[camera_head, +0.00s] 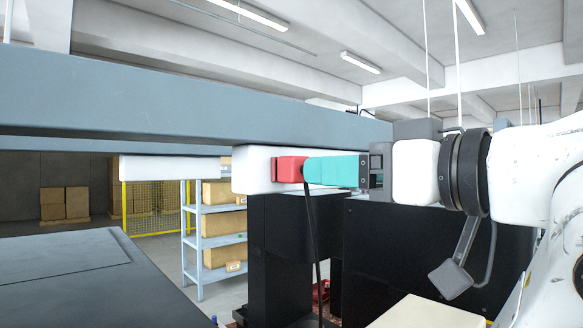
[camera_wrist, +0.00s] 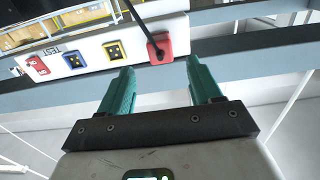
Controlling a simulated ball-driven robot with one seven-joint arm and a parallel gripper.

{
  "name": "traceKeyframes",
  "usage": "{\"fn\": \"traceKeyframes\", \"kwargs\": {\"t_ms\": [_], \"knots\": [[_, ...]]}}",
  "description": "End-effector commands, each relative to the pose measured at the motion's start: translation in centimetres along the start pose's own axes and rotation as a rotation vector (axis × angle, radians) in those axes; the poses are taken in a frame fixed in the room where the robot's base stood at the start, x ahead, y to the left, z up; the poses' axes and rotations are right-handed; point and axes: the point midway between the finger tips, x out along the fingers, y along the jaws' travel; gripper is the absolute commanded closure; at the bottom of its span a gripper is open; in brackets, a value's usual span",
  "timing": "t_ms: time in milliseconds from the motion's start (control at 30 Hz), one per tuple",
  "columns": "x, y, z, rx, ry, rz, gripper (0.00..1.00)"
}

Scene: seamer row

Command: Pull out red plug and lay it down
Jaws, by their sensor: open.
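The red plug (camera_head: 289,170) sits at the face of the white socket box (camera_head: 250,170), with a black cable hanging down from it. In the wrist view the red plug (camera_wrist: 159,47) is at the right end of the white panel (camera_wrist: 90,65). My gripper (camera_head: 308,171) has teal fingers just right of the plug in the head view, at about its height. In the wrist view my gripper (camera_wrist: 160,69) is open, with its fingertips apart below the plug, one toward each side. Nothing is held. Whether the fingertips touch the plug I cannot tell.
The panel also carries a yellow socket (camera_wrist: 114,50), a blue socket (camera_wrist: 74,59) and a red switch-like part (camera_wrist: 37,66). A long grey beam (camera_head: 180,100) runs above the box. A dark flat surface (camera_head: 65,265) lies at front left; its top looks bare.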

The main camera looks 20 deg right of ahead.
Motion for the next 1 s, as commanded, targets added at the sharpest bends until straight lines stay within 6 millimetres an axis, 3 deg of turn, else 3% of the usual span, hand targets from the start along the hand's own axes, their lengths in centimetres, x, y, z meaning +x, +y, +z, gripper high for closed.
{"fn": "traceKeyframes", "kwargs": {"t_ms": [167, 667, 1000], "knots": [[2.0, 0.0, -0.5, 0.002, -0.006, -0.001, 0.36], [4.2, 0.0, -0.5, 0.003, -0.005, -0.001, 0.36], [7.6, -0.1, 0.0, 0.000, -0.002, -0.001, 0.36]]}}
